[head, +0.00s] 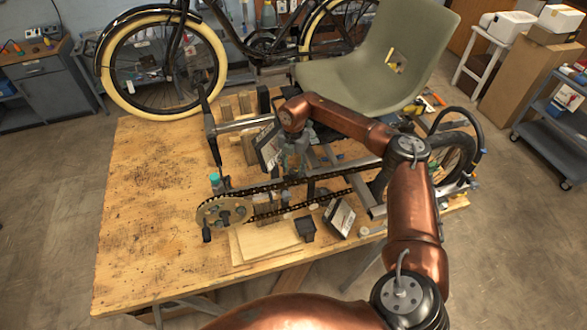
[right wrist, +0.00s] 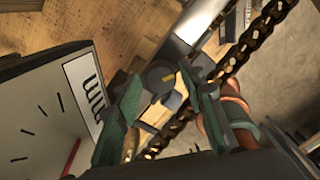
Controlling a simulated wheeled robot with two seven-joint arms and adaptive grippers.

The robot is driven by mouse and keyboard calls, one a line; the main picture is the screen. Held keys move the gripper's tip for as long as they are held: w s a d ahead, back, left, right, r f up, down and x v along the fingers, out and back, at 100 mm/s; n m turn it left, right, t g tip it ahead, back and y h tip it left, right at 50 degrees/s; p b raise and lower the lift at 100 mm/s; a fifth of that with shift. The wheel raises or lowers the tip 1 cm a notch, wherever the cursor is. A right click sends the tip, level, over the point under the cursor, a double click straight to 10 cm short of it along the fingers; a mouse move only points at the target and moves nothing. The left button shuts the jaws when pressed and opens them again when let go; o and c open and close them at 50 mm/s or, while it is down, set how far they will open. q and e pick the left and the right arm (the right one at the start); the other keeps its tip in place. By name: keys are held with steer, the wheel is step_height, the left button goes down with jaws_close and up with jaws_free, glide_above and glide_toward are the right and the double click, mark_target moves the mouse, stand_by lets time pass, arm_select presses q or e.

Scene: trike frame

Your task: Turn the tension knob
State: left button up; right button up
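The tension knob, a dark round knob with an orange mark (right wrist: 160,76), shows in the right wrist view on a grey metal bar. My right gripper (right wrist: 160,88), with green-grey fingers, is open around the line of the knob, one finger on each side. Small gaps show between the fingers and the knob; I cannot tell how deep the knob sits between them. In the head view my right gripper (head: 297,163) points down over the trike frame, and the knob is not clearly visible there. My left gripper is not in view.
A white dial gauge with a red needle (right wrist: 45,120) stands close left of the fingers. A chain (right wrist: 250,40) runs close on the right. In the head view, a chainring (head: 222,212) and a second tilted panel (head: 340,217) are nearby. The table's left side (head: 145,200) is clear.

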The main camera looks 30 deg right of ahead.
mark_target(293, 171)
steer(key=shift+o, duration=0.6)
steer(key=shift+r, duration=0.15)
step_height(293, 171, up, 12)
steer(key=shift+s+f, duration=0.1)
steer(key=shift+f, duration=0.2)
